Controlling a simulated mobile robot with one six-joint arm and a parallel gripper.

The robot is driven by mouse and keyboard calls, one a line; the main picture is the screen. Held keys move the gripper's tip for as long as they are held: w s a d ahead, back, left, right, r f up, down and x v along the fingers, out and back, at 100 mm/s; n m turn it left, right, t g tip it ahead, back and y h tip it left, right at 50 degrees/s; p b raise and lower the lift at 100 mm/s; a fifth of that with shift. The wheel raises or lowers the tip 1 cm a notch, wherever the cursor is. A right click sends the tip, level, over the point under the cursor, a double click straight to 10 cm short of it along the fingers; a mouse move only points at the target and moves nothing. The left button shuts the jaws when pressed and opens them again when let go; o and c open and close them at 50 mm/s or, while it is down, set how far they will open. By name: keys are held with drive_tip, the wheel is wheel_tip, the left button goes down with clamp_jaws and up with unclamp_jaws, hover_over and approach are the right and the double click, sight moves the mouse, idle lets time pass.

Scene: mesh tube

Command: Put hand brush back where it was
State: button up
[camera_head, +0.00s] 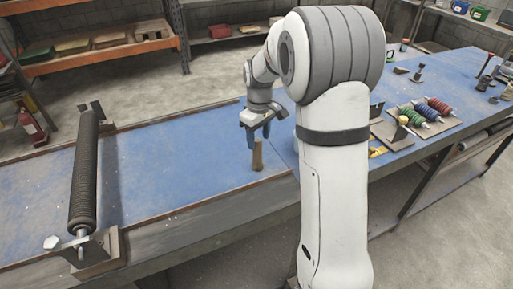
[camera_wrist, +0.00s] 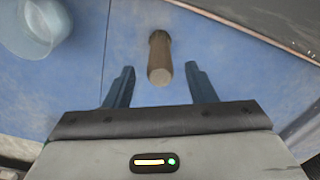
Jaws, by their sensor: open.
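The hand brush (camera_head: 257,155) is a brown, roughly cylindrical piece that appears to stand upright on the blue bench top near its front edge. In the wrist view the brush (camera_wrist: 160,60) shows between and beyond the two blue fingers, with clear space on both sides. My gripper (camera_head: 258,134) points down just above the brush. In the wrist view my gripper (camera_wrist: 159,68) is open and empty, with the fingers wide apart. I cannot make out bristles.
A long mesh tube (camera_head: 84,175) lies on a stand at the left end of the bench. Colored spools (camera_head: 428,112) and small tools sit at the right. A pale blue round object (camera_wrist: 38,25) is at the wrist view's upper left. The bench middle (camera_head: 185,155) is clear.

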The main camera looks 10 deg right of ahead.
wheel_tip(320, 180, up, 7)
drive_tip(key=shift+f+b, duration=0.1)
drive_tip(key=shift+b, duration=0.2)
drive_tip(key=s+a+r+m+t, duration=0.1)
drive_tip(key=s+m+t, duration=0.2)
drive_tip(key=s, duration=2.3)
drive_tip(key=m, duration=0.3)
drive_tip(key=shift+s+m, duration=0.4)
drive_tip(key=shift+r, duration=0.15)
